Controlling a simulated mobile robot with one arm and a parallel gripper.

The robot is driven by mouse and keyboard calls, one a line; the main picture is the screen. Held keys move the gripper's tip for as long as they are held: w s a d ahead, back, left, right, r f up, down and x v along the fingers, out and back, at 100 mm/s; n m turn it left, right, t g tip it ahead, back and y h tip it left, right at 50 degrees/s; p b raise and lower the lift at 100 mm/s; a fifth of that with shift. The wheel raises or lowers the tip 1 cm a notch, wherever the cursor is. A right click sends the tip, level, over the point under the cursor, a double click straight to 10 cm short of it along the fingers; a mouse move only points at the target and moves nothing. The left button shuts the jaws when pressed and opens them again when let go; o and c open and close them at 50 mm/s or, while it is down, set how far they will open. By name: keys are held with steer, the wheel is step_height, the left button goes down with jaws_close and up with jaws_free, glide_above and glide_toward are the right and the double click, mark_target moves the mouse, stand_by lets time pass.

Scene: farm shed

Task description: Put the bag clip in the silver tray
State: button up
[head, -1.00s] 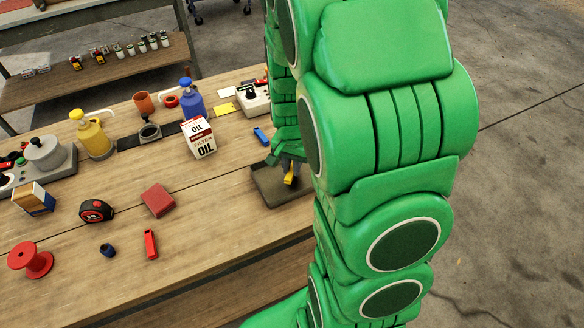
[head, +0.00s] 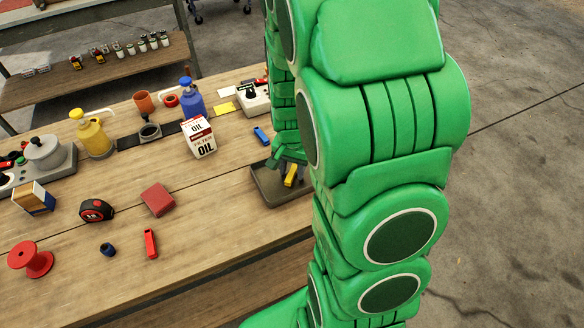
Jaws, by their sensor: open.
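A small yellow clip-like piece (head: 290,176), which looks like the bag clip, is in the silver tray (head: 264,192) near the right end of the bench. It looks tilted, and I cannot tell how much of it rests on the tray floor. My gripper (head: 289,159) is over the tray, just above the yellow piece, open and apart from it as far as I can see. My green arm hides the right side of the tray and part of the gripper.
A blue clip-like piece (head: 261,136) lies behind the tray; a red one (head: 150,243) lies at the front. An oil carton (head: 200,138), red block (head: 158,200) and tape measure (head: 96,210) stand further left. Bare wood lies left of the tray.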

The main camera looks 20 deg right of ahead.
mark_target(292, 172)
step_height(292, 172, up, 12)
stand_by(0.7)
